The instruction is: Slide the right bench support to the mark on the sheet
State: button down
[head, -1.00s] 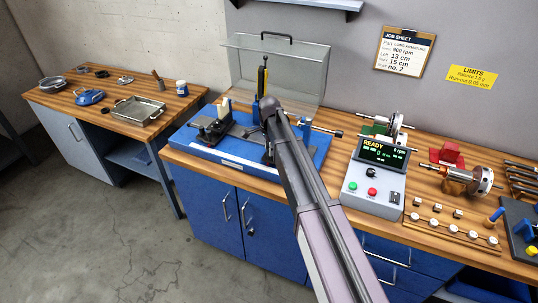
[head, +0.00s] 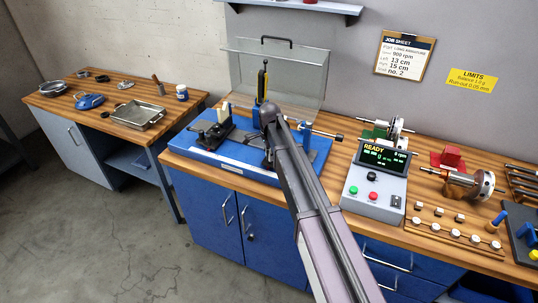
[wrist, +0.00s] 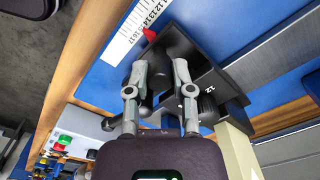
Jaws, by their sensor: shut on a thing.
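In the wrist view my gripper (wrist: 160,72) is shut on a dark knob of the black bench support (wrist: 190,55). The support sits on the blue bench bed (wrist: 98,85), beside a white scale (wrist: 130,35). A red pointer (wrist: 150,35) on the support lies just past the 14 on the scale; the numbers beyond it are hidden. In the head view my arm covers the gripper and most of this support. The other support (head: 213,131) stands at the left on the blue bed. The job sheet (head: 405,53) reads left 13 cm, right 15 cm, no. 2.
A clear raised guard (head: 300,75) stands behind the bench. The control box (head: 377,180), showing READY, is right of my arm, with a rotor (head: 460,182) and small weights beyond. A side table (head: 70,98) with a tray stands at the left.

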jog(key=shift+d, duration=0.2)
jog(key=c, duration=0.8)
grip_release()
jog(key=shift+o, duration=0.2)
jog(key=shift+a, duration=0.15)
jog(key=shift+r, duration=0.2)
notch_tip(320, 180, up, 14)
jog(key=p, duration=1.4)
jog(key=s+d+f+n+b, duration=0.6)
jog(key=s+d, duration=0.4)
jog(key=s, duration=0.1)
jog(key=s+d+f+n+b, duration=0.5)
jog(key=s+d+f+b, duration=0.1)
jog(key=s+d, duration=0.5)
jog(key=shift+s+d+f+n, duration=0.15)
jog(key=shift+s+d+n, duration=0.1)
jog(key=shift+s+n, duration=0.25)
